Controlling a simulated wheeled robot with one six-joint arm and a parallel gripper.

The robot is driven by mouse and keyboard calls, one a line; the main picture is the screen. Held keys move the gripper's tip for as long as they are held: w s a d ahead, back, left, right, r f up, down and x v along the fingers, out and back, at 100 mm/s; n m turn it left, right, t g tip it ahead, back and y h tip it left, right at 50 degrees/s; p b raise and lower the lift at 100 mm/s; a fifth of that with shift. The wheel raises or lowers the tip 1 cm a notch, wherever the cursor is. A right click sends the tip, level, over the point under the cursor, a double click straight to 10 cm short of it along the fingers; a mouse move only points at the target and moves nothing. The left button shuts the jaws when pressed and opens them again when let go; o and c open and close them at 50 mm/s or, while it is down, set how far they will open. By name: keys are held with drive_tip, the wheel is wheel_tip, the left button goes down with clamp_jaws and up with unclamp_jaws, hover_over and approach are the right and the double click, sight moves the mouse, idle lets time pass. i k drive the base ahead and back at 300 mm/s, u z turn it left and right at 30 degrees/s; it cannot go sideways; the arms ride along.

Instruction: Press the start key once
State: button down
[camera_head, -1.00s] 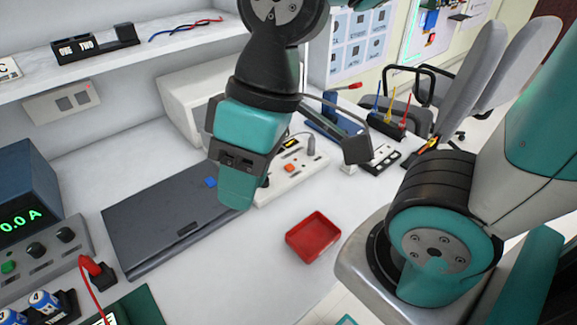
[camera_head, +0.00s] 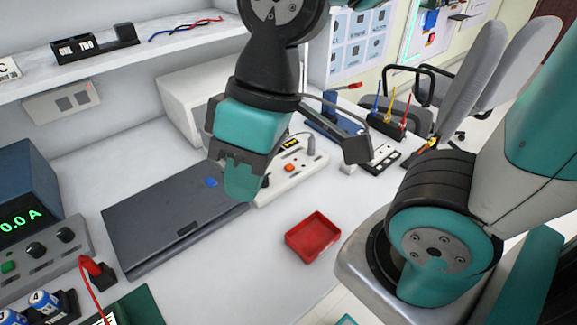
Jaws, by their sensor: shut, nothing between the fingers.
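My gripper (camera_head: 241,184) is shut and empty, pointing down above the right end of the dark grey flat case (camera_head: 160,225). Just behind and right of it is a white control box (camera_head: 313,172) with an orange key (camera_head: 289,168) on top; the gripper hides part of this box. A green button (camera_head: 8,267) shows on the grey meter unit (camera_head: 40,250) at the far left. No label reading start is legible, so I cannot tell which of these is the start key.
A red tray (camera_head: 313,237) lies right of the case. A blue holder (camera_head: 335,123) and a black rack with coloured tools (camera_head: 386,126) stand at the back right. Batteries (camera_head: 43,300) and a red lead (camera_head: 92,266) are front left.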

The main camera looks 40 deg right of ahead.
sight(290, 167)
drive_tip(key=k, duration=1.25)
drive_tip(key=u, duration=0.25)
drive_tip(key=i, duration=0.85)
drive_tip(key=z, duration=0.3)
